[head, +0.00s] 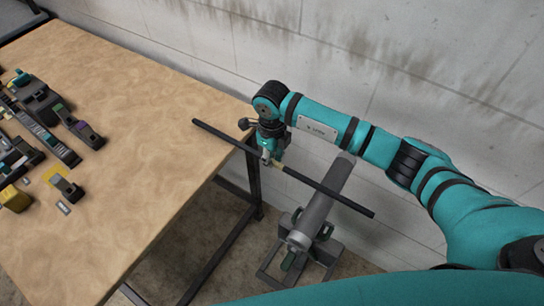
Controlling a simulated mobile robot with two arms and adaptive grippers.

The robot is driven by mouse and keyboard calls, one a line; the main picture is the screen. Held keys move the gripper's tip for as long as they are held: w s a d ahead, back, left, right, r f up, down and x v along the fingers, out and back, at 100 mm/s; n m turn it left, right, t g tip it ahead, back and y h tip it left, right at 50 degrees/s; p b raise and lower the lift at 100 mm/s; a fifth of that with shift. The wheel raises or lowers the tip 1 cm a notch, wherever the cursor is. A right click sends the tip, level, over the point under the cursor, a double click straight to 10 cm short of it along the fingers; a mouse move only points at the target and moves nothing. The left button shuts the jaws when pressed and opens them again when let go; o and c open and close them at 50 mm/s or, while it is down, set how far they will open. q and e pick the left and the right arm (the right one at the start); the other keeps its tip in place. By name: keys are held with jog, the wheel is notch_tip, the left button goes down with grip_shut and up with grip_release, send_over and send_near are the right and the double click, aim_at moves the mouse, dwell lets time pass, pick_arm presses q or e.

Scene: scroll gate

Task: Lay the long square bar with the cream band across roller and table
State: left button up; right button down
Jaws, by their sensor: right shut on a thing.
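The long dark square bar (323,189) has a small cream band (277,164) near its middle. My right gripper (268,158) is shut on the bar beside the band. The bar's left end is over the table (140,110) near its right edge, and its right end reaches past the grey roller (323,205). The roller lies on a dark stand on the floor, right of the table. I cannot tell whether the bar touches the table or roller. My left gripper is not in view.
Several dark tools and blocks, with some yellow pieces (15,199), lie at the table's left side. The table's middle and right are clear. A concrete wall (210,50) stands close behind the table and roller. A dark table leg (254,185) stands below the right edge.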

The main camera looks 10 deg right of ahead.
jog(key=shift+w+a+r, duration=0.1)
jog(key=shift+a, duration=0.05)
jog(key=shift+f+b, duration=0.25)
jog(key=shift+b, duration=0.1)
dwell(0.5)
jog(key=c, duration=1.2)
grip_release()
jog(key=shift+c, duration=0.2)
jog(key=shift+f, duration=0.1)
notch_tip(320, 180, up, 12)
jog(key=shift+r, duration=0.15)
